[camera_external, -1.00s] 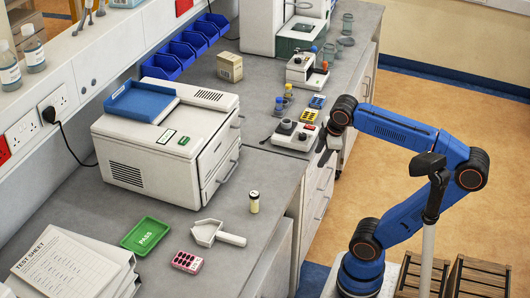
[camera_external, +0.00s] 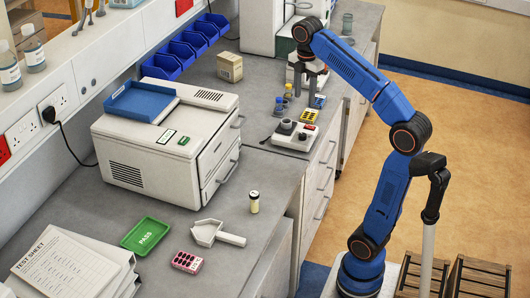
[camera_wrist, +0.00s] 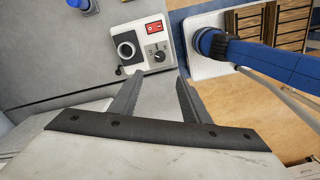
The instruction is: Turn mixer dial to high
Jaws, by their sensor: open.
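The mixer (camera_external: 291,141) is a small white box near the bench's front edge. It has a round dark top (camera_external: 286,124) and a red switch, and it also shows in the wrist view (camera_wrist: 140,63). Its small dark dial (camera_wrist: 158,55) sits below the red switch (camera_wrist: 154,28) in the wrist view. Marks surround the dial, but they are too small to read, and I cannot tell its setting. My gripper (camera_external: 309,88) is open and empty, pointing down above the bench, behind the mixer in the external view. In the wrist view its fingertips (camera_wrist: 160,76) appear just below the dial, apart from it.
A large white machine (camera_external: 165,145) with a blue tray stands to the left. A cardboard box (camera_external: 230,67) is farther back. The bench left of the mixer is clear.

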